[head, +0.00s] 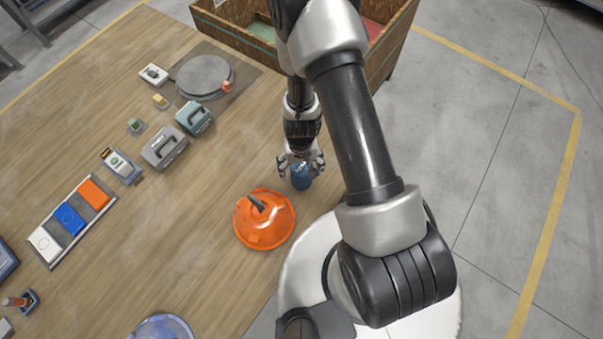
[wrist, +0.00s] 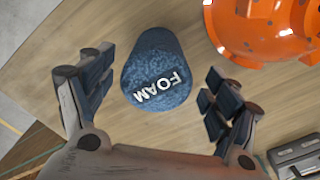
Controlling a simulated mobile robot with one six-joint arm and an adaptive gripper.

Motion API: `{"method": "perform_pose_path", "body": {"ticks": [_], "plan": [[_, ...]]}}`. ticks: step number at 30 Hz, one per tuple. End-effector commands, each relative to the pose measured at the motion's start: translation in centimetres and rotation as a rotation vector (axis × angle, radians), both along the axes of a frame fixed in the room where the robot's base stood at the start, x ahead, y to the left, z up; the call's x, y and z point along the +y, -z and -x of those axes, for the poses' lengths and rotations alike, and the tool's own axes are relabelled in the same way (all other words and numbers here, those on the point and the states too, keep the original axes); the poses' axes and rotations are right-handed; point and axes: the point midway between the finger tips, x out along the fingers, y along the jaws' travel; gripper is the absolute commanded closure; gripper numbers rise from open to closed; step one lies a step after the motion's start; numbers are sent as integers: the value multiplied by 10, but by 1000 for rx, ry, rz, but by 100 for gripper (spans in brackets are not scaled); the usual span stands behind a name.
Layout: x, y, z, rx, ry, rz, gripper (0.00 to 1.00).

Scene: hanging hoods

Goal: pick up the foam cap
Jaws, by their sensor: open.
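The foam cap (head: 301,177) is a small blue rounded cylinder standing on the wooden table near its right edge. In the wrist view the foam cap (wrist: 157,70) is speckled blue with the white word FOAM on it. My gripper (head: 302,165) is right at the cap in the head view, partly covering it. In the wrist view my gripper (wrist: 150,95) is open, with one finger on the left of the cap and one on the right. Gaps show between both fingers and the cap, so I see no contact.
An orange hood (head: 265,219) lies close to the left of the cap. Grey and teal cases (head: 164,147) (head: 194,117), a round grey plate (head: 205,77) and a tray of coloured blocks (head: 50,258) are farther left. A wooden crate (head: 238,37) stands behind.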

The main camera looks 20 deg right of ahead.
Motion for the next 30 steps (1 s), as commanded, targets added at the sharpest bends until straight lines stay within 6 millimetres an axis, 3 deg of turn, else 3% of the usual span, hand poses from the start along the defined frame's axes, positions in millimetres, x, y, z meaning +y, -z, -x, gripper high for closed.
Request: {"method": "perform_pose_path", "body": {"ticks": [12, 21, 30], "plan": [[-2, 47, 4, 1, 0, 0, 19], [-2, 47, 4, 0, 0, 0, 19], [-2, 47, 4, 1, 0, 0, 38]]}}
